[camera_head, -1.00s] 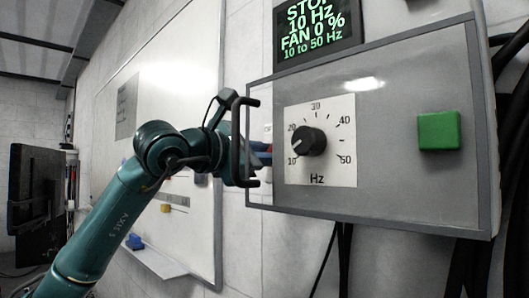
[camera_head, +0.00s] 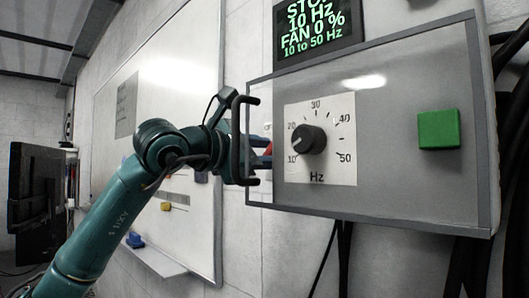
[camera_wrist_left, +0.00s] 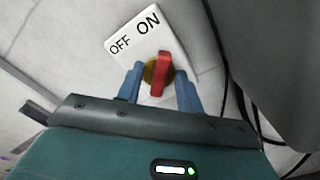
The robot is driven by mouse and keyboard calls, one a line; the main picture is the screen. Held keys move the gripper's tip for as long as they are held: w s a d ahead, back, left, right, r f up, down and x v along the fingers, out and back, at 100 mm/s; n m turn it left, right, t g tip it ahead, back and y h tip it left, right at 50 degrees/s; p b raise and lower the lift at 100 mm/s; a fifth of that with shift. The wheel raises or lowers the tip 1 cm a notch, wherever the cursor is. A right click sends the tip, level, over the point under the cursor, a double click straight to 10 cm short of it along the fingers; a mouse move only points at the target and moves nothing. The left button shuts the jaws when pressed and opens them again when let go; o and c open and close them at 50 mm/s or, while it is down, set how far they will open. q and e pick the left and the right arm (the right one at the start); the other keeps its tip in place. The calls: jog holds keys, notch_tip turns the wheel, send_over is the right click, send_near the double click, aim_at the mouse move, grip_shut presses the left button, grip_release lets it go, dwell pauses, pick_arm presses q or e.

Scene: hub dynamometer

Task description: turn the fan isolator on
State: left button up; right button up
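The fan isolator (camera_wrist_left: 178,38) shows in the left wrist view as a white plate marked OFF and ON, with a red handle (camera_wrist_left: 161,75) on a yellow disc. The handle stands nearly upright in that picture; I cannot tell which mark it is set to. My left gripper (camera_wrist_left: 159,88) has its two blue fingers apart, one on each side of the handle, with gaps visible between. In the head view the left gripper (camera_head: 262,151) is at the left edge of the grey control box, partly behind a dark bracket, with a bit of red beside it. My right gripper is out of view.
The grey control box (camera_head: 400,190) has a black Hz knob (camera_head: 308,139) near 10 and a green button (camera_head: 438,129). The display (camera_head: 316,28) above reads 10 Hz, FAN 0 %. A dark bracket-shaped handle (camera_head: 243,140) stands close to the gripper. Cables hang below the box.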

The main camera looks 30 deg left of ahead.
pick_arm(q)
jog(key=b+v, duration=0.2)
jog(key=v, duration=1.1)
